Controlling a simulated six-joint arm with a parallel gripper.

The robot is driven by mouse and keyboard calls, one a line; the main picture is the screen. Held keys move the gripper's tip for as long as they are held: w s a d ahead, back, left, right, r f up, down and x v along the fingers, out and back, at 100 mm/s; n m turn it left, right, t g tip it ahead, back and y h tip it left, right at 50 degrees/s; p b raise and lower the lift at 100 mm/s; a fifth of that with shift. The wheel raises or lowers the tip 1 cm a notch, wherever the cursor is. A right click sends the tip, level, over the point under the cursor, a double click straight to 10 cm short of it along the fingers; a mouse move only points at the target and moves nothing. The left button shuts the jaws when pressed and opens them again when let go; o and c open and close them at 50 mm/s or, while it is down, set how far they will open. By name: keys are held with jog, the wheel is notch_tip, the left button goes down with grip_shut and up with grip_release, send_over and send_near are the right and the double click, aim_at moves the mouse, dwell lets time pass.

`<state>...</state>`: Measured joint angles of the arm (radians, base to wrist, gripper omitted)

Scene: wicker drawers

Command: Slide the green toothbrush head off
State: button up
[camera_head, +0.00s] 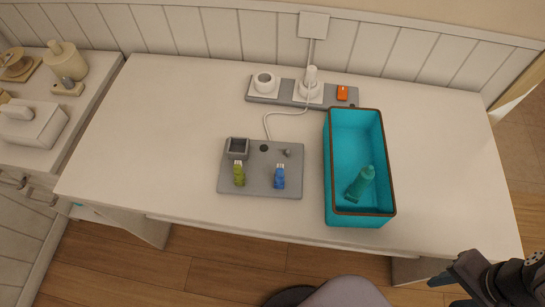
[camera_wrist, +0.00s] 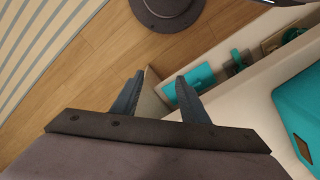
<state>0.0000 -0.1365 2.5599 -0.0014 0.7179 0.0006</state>
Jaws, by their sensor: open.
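The green toothbrush head (camera_head: 239,175), olive with pale bristles at its top end, is on the left of a grey tray (camera_head: 259,189) on the white desk. A blue head (camera_head: 280,178) is on the same tray, to its right. A teal handle-like object (camera_head: 360,185) leans inside the teal bin (camera_head: 328,190) right of the tray. My gripper (camera_head: 440,292) is at the lower right, off the desk's front edge and far from the tray. In the wrist view my gripper (camera_wrist: 159,80) is open with nothing between its fingers. Neither toothbrush head shows there.
A power strip (camera_head: 299,100) with plugs, a white cable and an orange switch lies behind the tray. A chair (camera_head: 345,292) stands at the desk's front. The wrist view shows small teal items (camera_wrist: 195,85) below the desk edge. The desk's left side is clear.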

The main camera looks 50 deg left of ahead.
jog(key=w+a+r+n+p, duration=0.2)
jog(key=a, duration=0.1)
jog(key=w+a+r+n+p, duration=0.2)
jog(key=a+r+n, duration=0.1)
jog(key=a, duration=0.1)
jog(key=w+a+r+n+p, duration=0.1)
jog(key=w+a+r+n, duration=0.1)
jog(key=a+r, duration=0.1)
jog(key=shift+a+n+t+p, duration=0.3)
jog(key=shift+a+p, duration=0.1)
jog(key=s+a+r+n+p, duration=0.1)
jog(key=a+r+n+p, duration=0.2)
jog(key=a, duration=0.4)
jog(key=s+a+r+n+y+p, duration=0.1)
jog(key=a+r+n, duration=0.1)
jog(key=a+n, duration=0.35)
jog(key=s+a+r+n+p, duration=0.1)
jog(key=a+r+n+p, duration=0.15)
jog(key=a, duration=0.65)
jog(key=n+h+p, duration=0.1)
jog(key=n, duration=0.8)
send_over(238, 172)
jog(key=f, duration=0.4)
jog(key=shift+w+a+f, duration=0.15)
jog(key=shift+w+a, duration=0.1)
jog(key=shift+s+f, duration=0.1)
jog(key=shift+s, duration=0.05)
jog(key=shift+f+p, duration=0.95)
jog(key=shift+f, duration=2.7)
